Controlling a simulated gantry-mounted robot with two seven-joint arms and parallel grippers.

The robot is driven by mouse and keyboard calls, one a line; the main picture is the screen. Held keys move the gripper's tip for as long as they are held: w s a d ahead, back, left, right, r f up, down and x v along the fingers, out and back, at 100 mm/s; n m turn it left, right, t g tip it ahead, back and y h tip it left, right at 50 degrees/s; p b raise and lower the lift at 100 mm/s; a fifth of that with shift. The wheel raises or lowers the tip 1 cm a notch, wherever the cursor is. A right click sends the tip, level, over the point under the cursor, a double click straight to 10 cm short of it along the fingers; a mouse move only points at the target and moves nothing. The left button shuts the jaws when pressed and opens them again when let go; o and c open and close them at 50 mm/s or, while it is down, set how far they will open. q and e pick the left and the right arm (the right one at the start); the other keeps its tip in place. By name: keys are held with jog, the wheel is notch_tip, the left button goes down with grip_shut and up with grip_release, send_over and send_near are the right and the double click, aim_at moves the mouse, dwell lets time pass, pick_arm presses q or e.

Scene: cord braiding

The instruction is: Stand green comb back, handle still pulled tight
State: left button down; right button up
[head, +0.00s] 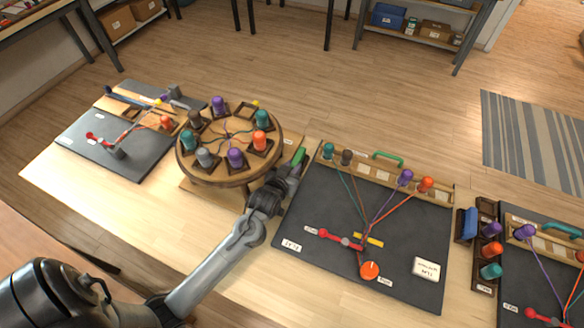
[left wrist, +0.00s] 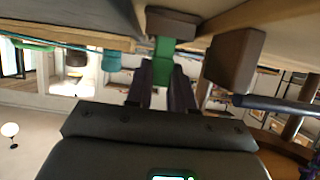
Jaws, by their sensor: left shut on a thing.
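My left gripper (head: 295,168) is at the top left corner of the middle dark board (head: 320,215), beside the round braiding stand. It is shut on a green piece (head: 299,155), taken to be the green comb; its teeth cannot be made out. In the left wrist view the green comb (left wrist: 164,60) is between the fingers (left wrist: 163,88), with its far end at a dark brown block (left wrist: 172,22). A red handle (head: 340,239) lies near the board's lower middle, where several cords converge. The cords run straight to bobbins on the wooden rail. My right gripper is out of view.
The round stand (head: 185,170) carries several bobbins close left of my gripper. A wooden rail (head: 370,178) with bobbins and a green arched handle (head: 387,157) runs along the board's back. An orange knob (head: 369,270) and white card (head: 426,268) sit at the front.

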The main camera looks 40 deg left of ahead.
pick_arm(q)
jog(key=shift+f, duration=0.3)
jog(key=c, duration=1)
grip_release()
jog(key=shift+r, duration=0.1)
jog(key=shift+r, duration=0.25)
jog(key=p+v, duration=0.2)
jog(key=v, duration=1)
jog(key=s+d+m+g+h, duration=0.1)
jog(key=s+d, duration=0.1)
jog(key=s+d+f+m+g+h, duration=0.1)
jog(key=s+d, duration=0.1)
jog(key=s+d+f+g+h, duration=0.1)
jog(key=s+d+g, duration=0.1)
jog(key=shift+s+d+f+m, duration=0.15)
jog(key=shift+s+f+m, duration=0.1)
jog(key=shift+m, duration=0.15)
jog(key=s+d+m+g, duration=0.1)
jog(key=s, duration=0.2)
jog(key=s+d+g, duration=0.1)
jog(key=s+g, duration=0.1)
jog(key=s, duration=0.1)
jog(key=s+d+m+g+h, duration=0.1)
jog(key=s+g, duration=0.1)
jog(key=s, duration=0.2)
jog(key=shift+s+f+m, duration=0.1)
jog(key=shift+f+m, duration=0.15)
jog(key=shift+m, duration=0.05)
